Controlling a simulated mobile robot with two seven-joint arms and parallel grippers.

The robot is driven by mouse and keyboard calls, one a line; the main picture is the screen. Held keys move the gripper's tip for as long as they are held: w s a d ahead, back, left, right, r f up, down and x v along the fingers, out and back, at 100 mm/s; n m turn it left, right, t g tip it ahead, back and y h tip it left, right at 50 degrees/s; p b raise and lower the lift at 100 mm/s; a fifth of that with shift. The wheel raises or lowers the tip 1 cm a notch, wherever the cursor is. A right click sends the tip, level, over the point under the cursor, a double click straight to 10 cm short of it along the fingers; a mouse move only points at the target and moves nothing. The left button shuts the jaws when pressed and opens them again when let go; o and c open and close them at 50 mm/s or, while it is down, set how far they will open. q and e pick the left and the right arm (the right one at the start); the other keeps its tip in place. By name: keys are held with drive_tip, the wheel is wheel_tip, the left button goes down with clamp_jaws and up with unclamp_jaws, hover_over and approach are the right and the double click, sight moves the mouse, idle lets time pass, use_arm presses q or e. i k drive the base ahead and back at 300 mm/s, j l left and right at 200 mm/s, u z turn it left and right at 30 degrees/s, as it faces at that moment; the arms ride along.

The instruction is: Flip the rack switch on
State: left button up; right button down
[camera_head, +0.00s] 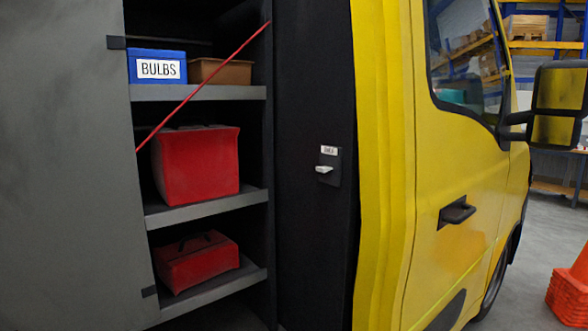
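The rack switch (324,169) is a small pale lever on a dark plate (333,177), mounted on the black upright panel right of the shelves. A small white label (329,151) sits above it, its text too small to read. The lever sticks out toward the left of the plate. I cannot tell whether it stands on or off. Neither of my grippers shows in the head view.
Left of the switch is a shelf rack (205,208) with a blue BULBS bin (158,78), a brown bin (222,72) and two red cases (196,166). A red diagonal rod (203,85) crosses the opening. A grey door (65,180) stands left; a yellow van cab (450,150) stands right.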

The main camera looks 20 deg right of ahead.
sight(323, 169)
drive_tip(key=i+j, duration=0.9)
drive_tip(key=j, duration=0.25)
